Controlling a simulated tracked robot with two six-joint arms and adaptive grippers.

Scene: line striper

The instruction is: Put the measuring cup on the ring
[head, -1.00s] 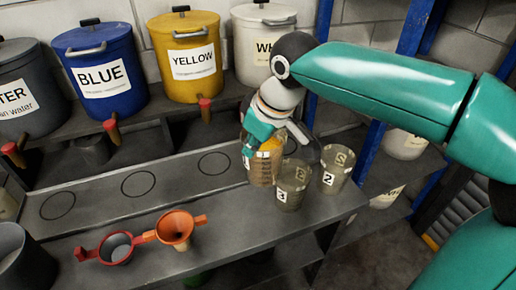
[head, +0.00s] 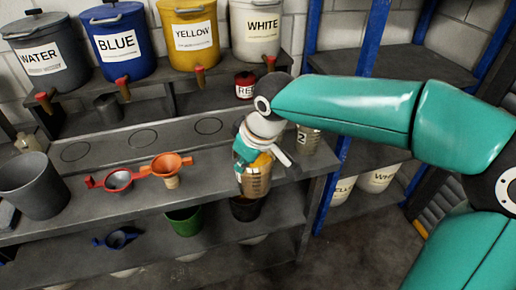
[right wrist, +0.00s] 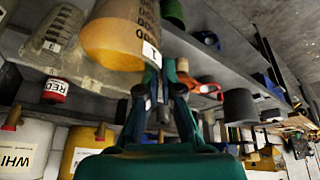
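The measuring cup (head: 256,184) is clear with orange-yellow contents. It shows large in the right wrist view (right wrist: 122,38) with a label "1". My right gripper (head: 252,158) is at its upper part with fingers closed on it; the contact is partly hidden. In the head view the cup overlaps the bench's front edge; its clearance is hard to tell. Dark ring outlines are on the bench: left ring (head: 76,151), middle ring (head: 142,138) and right ring (head: 209,126). All are empty. My left gripper is not in view.
Cup "2" (head: 307,138) stands right of the gripper; cup "3" (right wrist: 52,38) shows in the wrist view. Red strainer (head: 118,180), orange funnel (head: 170,168) and grey bucket (head: 35,185) are at the bench's front left. Labelled paint buckets line the back. The ring strip is clear.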

